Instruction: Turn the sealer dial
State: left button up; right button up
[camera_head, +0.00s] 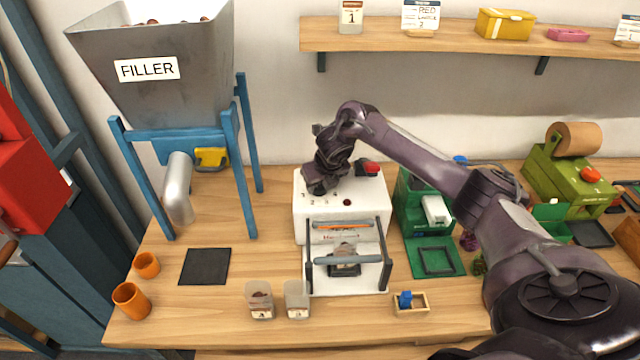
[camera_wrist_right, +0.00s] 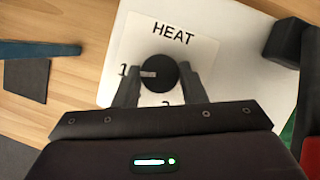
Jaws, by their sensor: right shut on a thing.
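The sealer (camera_head: 310,215) is a white box on the wooden bench, with a red button on its top right and a front frame of dark posts with a grey bar. Its round black dial (camera_wrist_right: 157,73) shows in the right wrist view under the word HEAT, with a light pointer mark toward the number 1 at left. My right gripper (camera_wrist_right: 158,85) has its two fingers on either side of the dial, shut on it. In the head view my right gripper (camera_head: 318,186) covers most of the dial. My left gripper is not in view.
The filler hopper (camera_head: 150,80) on blue legs stands at left. A green device (camera_head: 410,205) is right of the sealer. Two small bags (camera_head: 260,300) and a wooden tray with a blue piece (camera_head: 410,303) lie in front. Orange cups (camera_head: 130,300) stand at front left. A shelf (camera_head: 450,38) hangs above.

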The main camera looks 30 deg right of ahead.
jog(key=shift+d+f+n+b, duration=0.1)
jog(key=shift+n+b, duration=0.4)
jog(key=shift+b, duration=0.3)
jog(key=n+y+b, duration=0.1)
jog(key=n+b, duration=0.2)
jog(key=shift+w+d+b, duration=0.1)
jog(key=shift+b, duration=0.2)
jog(key=shift+n+y+b, duration=0.7)
jog(key=shift+n+b, duration=0.2)
jog(key=shift+n, duration=0.3)
jog(key=shift+d+r+n+g+y+b, duration=0.1)
jog(key=shift+n+g+y+b, duration=0.15)
jog(key=shift+n, duration=0.6)
jog(key=shift+d+r+n+g+y+b, duration=0.15)
jog(key=shift+n+y+b, duration=0.2)
jog(key=shift+n, duration=0.5)
jog(key=shift+a, duration=0.1)
jog(key=o, duration=1)
